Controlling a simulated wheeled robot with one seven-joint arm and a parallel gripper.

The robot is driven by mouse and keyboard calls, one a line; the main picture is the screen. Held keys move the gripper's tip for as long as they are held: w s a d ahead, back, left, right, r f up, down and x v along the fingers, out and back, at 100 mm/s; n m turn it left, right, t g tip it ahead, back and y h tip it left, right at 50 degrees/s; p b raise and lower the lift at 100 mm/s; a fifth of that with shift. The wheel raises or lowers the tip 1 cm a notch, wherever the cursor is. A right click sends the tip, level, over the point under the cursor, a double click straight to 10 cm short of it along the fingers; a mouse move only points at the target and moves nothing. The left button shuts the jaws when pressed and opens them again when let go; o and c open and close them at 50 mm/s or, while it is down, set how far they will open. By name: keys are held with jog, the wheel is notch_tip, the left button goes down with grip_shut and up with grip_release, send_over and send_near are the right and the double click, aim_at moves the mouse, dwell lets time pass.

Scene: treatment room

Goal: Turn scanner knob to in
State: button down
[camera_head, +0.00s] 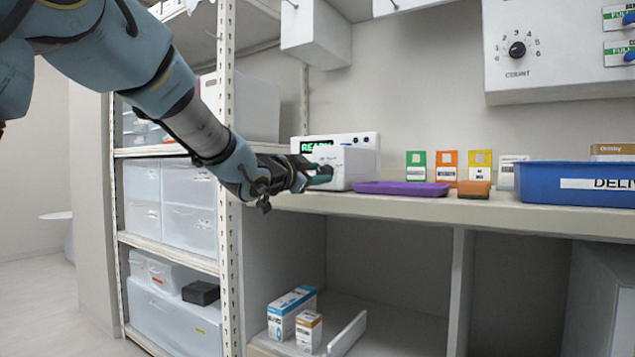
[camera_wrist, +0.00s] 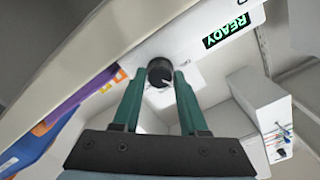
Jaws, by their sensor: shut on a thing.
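The white scanner (camera_head: 352,168) stands on the counter and has a green READY display, which also shows in the wrist view (camera_wrist: 226,31). Its round black knob (camera_wrist: 160,71) with a pale pointer mark faces the wrist camera. My gripper (camera_head: 322,175) reaches the scanner's front from the left. In the wrist view its two teal fingers (camera_wrist: 158,80) stand on either side of the knob and are shut on it. The knob is hidden behind my gripper in the head view. Labels around the knob are too small to read.
A purple tray (camera_head: 402,188) lies right of the scanner, with an orange-brown block (camera_head: 474,189) beside it. Colored cards (camera_head: 447,166) stand behind. A blue bin (camera_head: 575,184) is farther right. A shelf post (camera_head: 227,130) rises close to my forearm. A count dial panel (camera_head: 555,50) hangs above.

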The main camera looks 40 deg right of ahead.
jog(key=shift+m+b, duration=0.3)
jog(key=shift+m, duration=0.3)
jog(key=shift+c, duration=2.2)
grip_release()
jog(key=p+v, duration=0.1)
jog(key=v, duration=0.9)
jog(key=shift+a, duration=0.4)
